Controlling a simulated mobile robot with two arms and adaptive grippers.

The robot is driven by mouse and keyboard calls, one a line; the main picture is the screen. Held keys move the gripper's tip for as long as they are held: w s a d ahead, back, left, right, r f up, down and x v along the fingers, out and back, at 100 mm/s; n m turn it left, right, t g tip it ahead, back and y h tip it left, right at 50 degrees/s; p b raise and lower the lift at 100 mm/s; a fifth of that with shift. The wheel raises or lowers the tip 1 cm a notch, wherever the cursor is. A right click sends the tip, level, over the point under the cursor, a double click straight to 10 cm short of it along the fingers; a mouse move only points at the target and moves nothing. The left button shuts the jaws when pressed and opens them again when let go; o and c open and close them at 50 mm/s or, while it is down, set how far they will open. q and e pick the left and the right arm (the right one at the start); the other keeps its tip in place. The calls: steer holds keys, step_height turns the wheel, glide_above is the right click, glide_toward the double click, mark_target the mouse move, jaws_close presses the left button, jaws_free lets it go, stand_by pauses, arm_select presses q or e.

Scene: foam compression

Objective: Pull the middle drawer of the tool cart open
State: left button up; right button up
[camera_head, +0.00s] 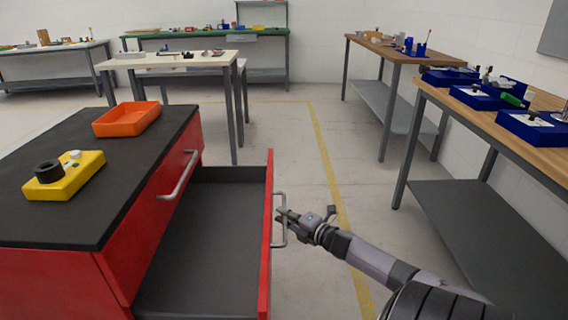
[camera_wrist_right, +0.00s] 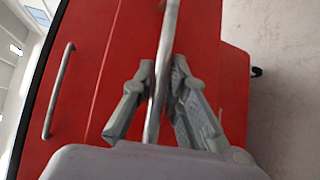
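The red tool cart (camera_head: 128,243) with a black top stands at the left. A drawer (camera_head: 210,235) below its top drawer is pulled well out, and its grey inside is empty. Its red front (camera_head: 266,240) carries a metal bar handle (camera_head: 284,232). My right gripper (camera_head: 284,216) is at this handle, outside the drawer front. In the right wrist view my right gripper's fingers (camera_wrist_right: 162,75) lie on both sides of the handle bar (camera_wrist_right: 154,110) and close on it. My left gripper is not in view. The cart's lower part is out of frame.
An orange tray (camera_head: 127,119) and a yellow block with a black ring (camera_head: 63,178) sit on the cart top. The top drawer's handle (camera_head: 178,178) is above the open drawer. A wooden bench (camera_head: 500,130) with blue trays stands right. Clear floor lies between.

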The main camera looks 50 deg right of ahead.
steer(key=o, duration=0.3)
steer(key=shift+o, duration=0.2)
steer(key=shift+s, duration=0.1)
steer(key=s+a+r, duration=0.1)
steer(key=s, duration=1)
steer(key=shift+s+r, duration=0.3)
